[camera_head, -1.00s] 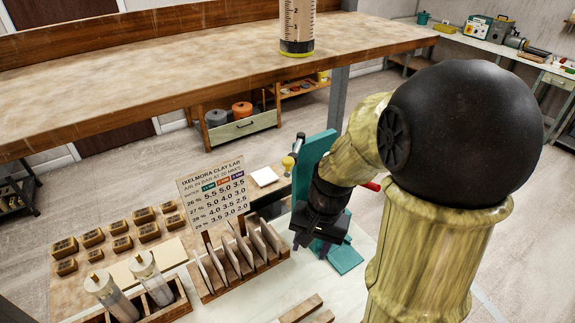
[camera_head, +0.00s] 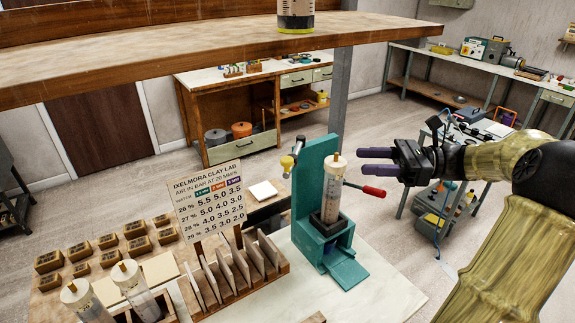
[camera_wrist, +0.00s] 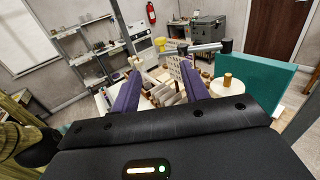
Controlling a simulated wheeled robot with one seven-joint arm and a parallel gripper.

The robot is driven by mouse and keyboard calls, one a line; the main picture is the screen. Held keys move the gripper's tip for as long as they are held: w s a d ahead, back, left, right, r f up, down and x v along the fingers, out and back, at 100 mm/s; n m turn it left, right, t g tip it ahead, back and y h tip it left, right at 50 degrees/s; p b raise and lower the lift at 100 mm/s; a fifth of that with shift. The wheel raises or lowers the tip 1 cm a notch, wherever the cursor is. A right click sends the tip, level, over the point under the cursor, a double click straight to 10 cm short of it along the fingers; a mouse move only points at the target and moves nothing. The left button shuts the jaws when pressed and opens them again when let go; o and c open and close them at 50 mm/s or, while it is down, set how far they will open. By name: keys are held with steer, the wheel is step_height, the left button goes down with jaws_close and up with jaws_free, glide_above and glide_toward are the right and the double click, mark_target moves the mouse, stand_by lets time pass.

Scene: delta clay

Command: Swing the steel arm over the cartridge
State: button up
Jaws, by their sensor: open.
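A clear cartridge with a cream cap (camera_head: 334,185) stands upright in the teal stand (camera_head: 306,190). The cartridge's round pale top and tan stub (camera_wrist: 227,87) show in the wrist view. The steel arm (camera_head: 293,152) sits at the top of the stand's upright, with a yellow end and a dark end. It points to the left side, off the cartridge; in the wrist view the steel arm (camera_wrist: 206,47) lies beyond the cartridge. A red-handled lever (camera_head: 373,190) sticks out to the right. My gripper (camera_head: 361,160) is open and empty, right of the cartridge's top and apart from it.
A clay lab chart (camera_head: 207,195) and a wooden rack of slabs (camera_head: 238,270) stand left of the stand. More cartridges (camera_head: 138,290) sit in a wooden holder at front left. The pale bench top (camera_head: 375,285) right of the stand is clear.

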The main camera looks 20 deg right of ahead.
mark_target(287, 159)
steer(key=shift+a, duration=0.1)
steer(key=p+x, duration=0.2)
steer(key=x, duration=1.5)
steer(key=shift+w+a, duration=0.15)
steer(key=shift+c, duration=0.5)
jaws_close()
